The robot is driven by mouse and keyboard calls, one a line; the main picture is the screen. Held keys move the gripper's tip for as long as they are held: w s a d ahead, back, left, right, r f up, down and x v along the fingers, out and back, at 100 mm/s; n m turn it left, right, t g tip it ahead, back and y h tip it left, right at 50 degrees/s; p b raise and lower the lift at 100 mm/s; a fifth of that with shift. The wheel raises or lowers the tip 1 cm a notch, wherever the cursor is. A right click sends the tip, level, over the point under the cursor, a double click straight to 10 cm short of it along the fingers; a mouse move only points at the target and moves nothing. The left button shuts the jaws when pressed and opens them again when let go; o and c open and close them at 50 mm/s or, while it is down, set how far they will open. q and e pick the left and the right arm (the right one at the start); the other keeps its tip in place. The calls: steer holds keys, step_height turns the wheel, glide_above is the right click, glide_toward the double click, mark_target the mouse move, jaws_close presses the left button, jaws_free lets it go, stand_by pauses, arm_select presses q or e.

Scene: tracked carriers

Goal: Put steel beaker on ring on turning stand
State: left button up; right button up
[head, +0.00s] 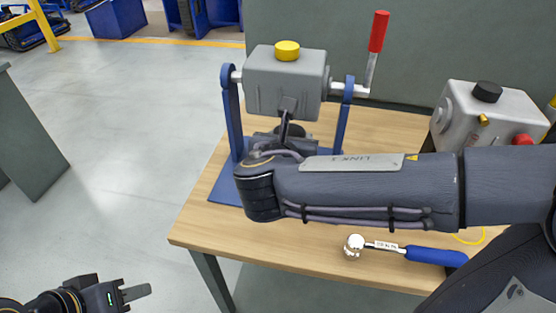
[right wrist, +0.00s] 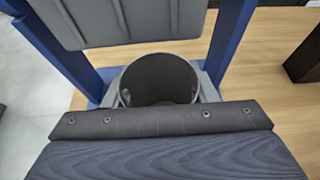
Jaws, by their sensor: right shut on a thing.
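The turning stand (head: 232,122) is a blue frame on the table, with a grey box (head: 273,83) hung between its posts. A yellow knob tops the box and a red-handled crank is on its right. The steel beaker (right wrist: 140,83) is a grey, open-topped cup, seen from above in the right wrist view, below the box and between the blue posts. My right gripper (right wrist: 160,92) is shut on it. In the head view my right arm hides most of that spot. I cannot make out the ring. My left gripper (head: 130,292) is low at left, empty, away from the table; its opening is unclear.
A wooden table (head: 206,223) carries the stand. A grey box with a black knob (head: 487,92) stands at the right. A grey panel (head: 400,60) rises behind the table. Open floor lies left.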

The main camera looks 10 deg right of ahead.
steer(key=w+f, duration=0.1)
steer(key=f, duration=0.2)
steer(key=w+f+b, duration=0.1)
steer(key=w+f, duration=0.1)
steer(key=f, duration=0.1)
steer(key=w+a+f+b, duration=0.1)
steer(key=w+f, duration=0.1)
steer(key=f, duration=0.1)
steer(key=shift+f+b, duration=0.15)
steer(key=shift+b, duration=0.2)
steer(key=o, duration=1.1)
